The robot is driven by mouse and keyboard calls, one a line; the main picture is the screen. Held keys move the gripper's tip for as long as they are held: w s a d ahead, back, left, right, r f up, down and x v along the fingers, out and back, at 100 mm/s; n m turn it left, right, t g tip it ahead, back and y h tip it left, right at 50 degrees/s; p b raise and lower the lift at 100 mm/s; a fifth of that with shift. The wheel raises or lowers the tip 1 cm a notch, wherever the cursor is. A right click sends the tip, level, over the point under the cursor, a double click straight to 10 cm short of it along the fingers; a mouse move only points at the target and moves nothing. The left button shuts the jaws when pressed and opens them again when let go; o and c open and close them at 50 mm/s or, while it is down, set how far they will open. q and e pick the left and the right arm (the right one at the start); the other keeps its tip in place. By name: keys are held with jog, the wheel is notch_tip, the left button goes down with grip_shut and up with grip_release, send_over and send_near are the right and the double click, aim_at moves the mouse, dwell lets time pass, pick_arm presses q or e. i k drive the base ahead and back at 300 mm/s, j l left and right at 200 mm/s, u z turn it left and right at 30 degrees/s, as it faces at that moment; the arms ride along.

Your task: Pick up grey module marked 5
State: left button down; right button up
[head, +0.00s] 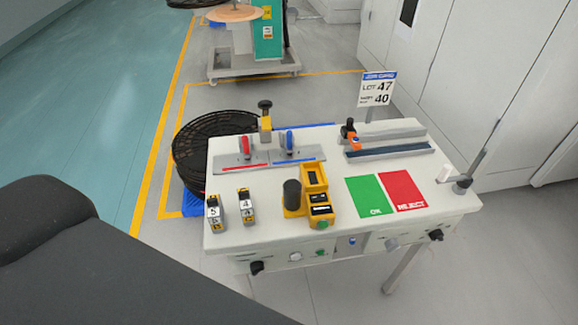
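The grey module marked 5 (214,211) stands near the left front corner of the white workbench (350,215). It has a white label with a dark 5 and yellow marking at its foot. A similar module marked 4 (246,207) stands just to its right, with a small gap between them. Neither my left nor my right gripper shows in the head view. A large dark part, likely my own arm, fills the lower left and ends short of the module marked 5.
A yellow device with a dark cylinder (292,196) stands right of the modules. Green OK (366,196) and red REJECT (402,190) mats lie further right. Behind are a plate with red and blue levers (268,152) and a rail fixture (390,150). A black reel (190,150) stands beyond the left edge.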

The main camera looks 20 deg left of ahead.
aim_at(216, 211)
jog(key=u, duration=1.45)
